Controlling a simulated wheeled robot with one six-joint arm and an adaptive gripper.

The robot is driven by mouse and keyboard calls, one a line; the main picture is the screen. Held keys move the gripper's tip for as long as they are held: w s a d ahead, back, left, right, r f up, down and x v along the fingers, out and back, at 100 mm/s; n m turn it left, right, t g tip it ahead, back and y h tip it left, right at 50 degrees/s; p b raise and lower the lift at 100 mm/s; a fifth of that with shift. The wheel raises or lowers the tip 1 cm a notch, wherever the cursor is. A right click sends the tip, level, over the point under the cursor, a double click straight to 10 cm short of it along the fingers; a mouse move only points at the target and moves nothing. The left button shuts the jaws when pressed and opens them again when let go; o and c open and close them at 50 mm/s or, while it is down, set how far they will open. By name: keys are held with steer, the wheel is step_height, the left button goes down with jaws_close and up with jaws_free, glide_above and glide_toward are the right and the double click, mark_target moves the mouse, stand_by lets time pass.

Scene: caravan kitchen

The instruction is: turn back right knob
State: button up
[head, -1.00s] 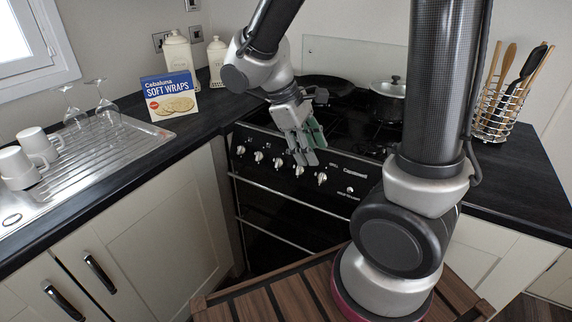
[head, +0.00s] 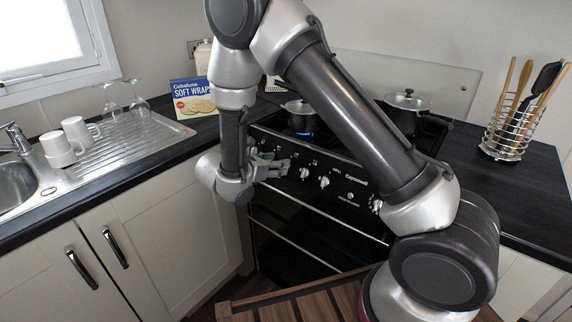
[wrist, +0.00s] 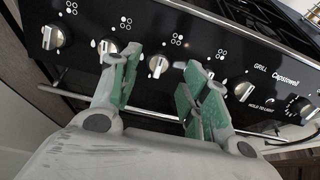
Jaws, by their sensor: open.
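The black stove panel (head: 345,186) carries a row of silver knobs with small burner symbols. In the wrist view, my gripper (wrist: 157,72) is open, with its green-padded fingers on either side of one silver knob (wrist: 158,65). Gaps show between that knob and both pads. Another knob (wrist: 107,50) is just left of the left finger, and one more (wrist: 205,74) is partly hidden behind the right finger. The symbols are too small to tell surely which knob is the back right one. In the head view, my gripper (head: 274,167) is at the panel's left part, partly hiding the knobs there.
A pot (head: 299,116) stands over a blue flame at the hob's left. A lidded pot (head: 406,108) stands at the back right. A utensil rack (head: 508,135) is on the right counter. A wraps box (head: 193,97) and draining board (head: 128,145) are at left.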

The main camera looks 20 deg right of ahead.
steer(key=x, duration=0.5)
steer(key=shift+c, duration=0.5)
steer(key=c, duration=0.8)
